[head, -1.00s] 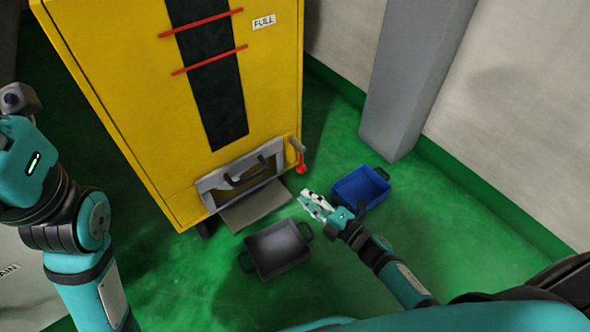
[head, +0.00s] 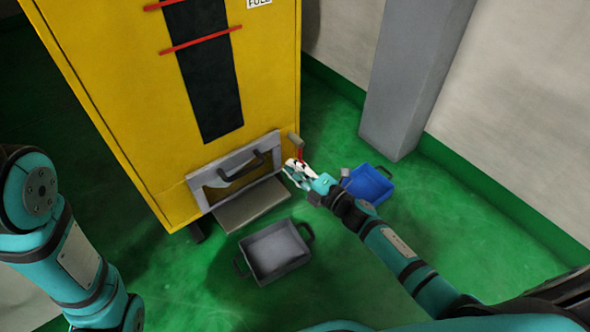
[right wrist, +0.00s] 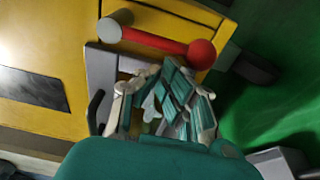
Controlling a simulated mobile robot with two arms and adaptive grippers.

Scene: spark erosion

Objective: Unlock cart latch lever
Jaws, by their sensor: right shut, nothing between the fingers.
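The latch lever (right wrist: 150,40) is a red rod with a red ball at one end and a grey cylindrical pivot at the other. It is mounted at the lower right corner of the yellow cabinet (head: 110,90). In the head view the lever (head: 300,153) is small, and its ball end is hidden by my right gripper. My right gripper (head: 289,168) is shut and empty, just below the lever. In the right wrist view its fingers (right wrist: 165,98) lie below the red rod and ball. I cannot tell whether they touch the lever. My left gripper is out of view.
A grey hatch (head: 215,178) with a handle and a flap is on the cabinet's lower front. A dark two-handled tray (head: 275,252) and a blue bin (head: 369,184) stand on the green floor. A grey pillar (head: 412,80) stands at the right wall.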

